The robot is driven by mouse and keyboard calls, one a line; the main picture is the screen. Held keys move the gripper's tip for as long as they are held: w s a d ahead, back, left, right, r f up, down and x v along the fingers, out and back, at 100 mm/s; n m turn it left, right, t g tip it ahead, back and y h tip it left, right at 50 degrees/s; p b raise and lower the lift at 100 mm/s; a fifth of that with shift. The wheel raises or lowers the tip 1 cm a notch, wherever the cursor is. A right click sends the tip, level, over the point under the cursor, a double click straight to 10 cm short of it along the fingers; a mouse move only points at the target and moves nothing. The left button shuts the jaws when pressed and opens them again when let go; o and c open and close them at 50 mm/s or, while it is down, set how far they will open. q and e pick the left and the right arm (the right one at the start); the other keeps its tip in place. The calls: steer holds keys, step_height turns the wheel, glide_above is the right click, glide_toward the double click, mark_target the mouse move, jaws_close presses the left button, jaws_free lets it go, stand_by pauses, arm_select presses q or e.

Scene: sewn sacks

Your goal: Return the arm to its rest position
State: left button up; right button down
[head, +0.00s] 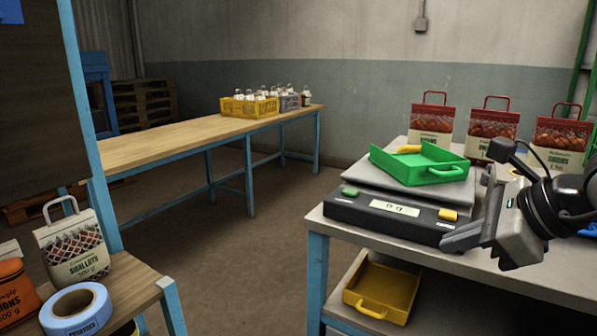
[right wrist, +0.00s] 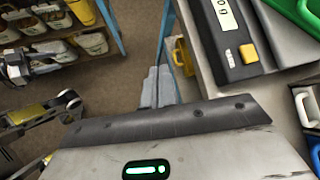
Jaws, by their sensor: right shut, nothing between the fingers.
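My right gripper (head: 462,238) is at the right of the head view, beside the front right corner of the scale and above the grey table. Its fingers are together with nothing between them. In the right wrist view its closed fingertips (right wrist: 158,88) point past the table edge, over the floor. The right arm comes in from the right edge. A grey gripper-like part, probably my left gripper (right wrist: 18,66), shows at the left of the right wrist view; its jaw state is unclear. The left arm is not in the head view.
A black scale (head: 375,216) reading 0 g bears a green scoop tray (head: 420,168). Red-topped sacks (head: 493,125) stand behind it. A yellow tray (head: 383,290) lies on the shelf below. A shallots sack (head: 75,248) and blue tape roll (head: 76,308) are at left. Open floor lies between tables.

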steer(key=s+a+m+g+y+p, duration=0.1)
steer(key=s+a+m+y, duration=0.2)
steer(key=a+y, duration=0.35)
steer(key=s+a+m+g+y+p, duration=0.1)
steer(key=s+a+m+y, duration=0.25)
steer(key=a+y, duration=0.35)
steer(key=d+f+m+t+h+p, duration=0.1)
steer(key=d+f+m+t+h, duration=0.4)
steer(key=m, duration=1)
steer(key=f+m+t+h+p, duration=0.2)
steer(key=f+m+t+h, duration=0.55)
steer(key=m, duration=0.85)
arm_select(q)
steer(key=shift+s+a+r+g, duration=0.15)
steer(key=shift+a+g, duration=0.25)
steer(key=shift+a, duration=0.05)
arm_select(e)
steer(key=s+f+m+g+h, duration=0.3)
steer(key=s+f+m+g, duration=0.4)
steer(key=f, duration=0.8)
steer(key=s+m, duration=0.1)
steer(key=s, duration=0.2)
steer(key=shift+f, duration=0.15)
arm_select(q)
steer(key=shift+s+y, duration=0.1)
steer(key=shift+y, duration=0.2)
arm_select(e)
steer(key=shift+a, duration=0.1)
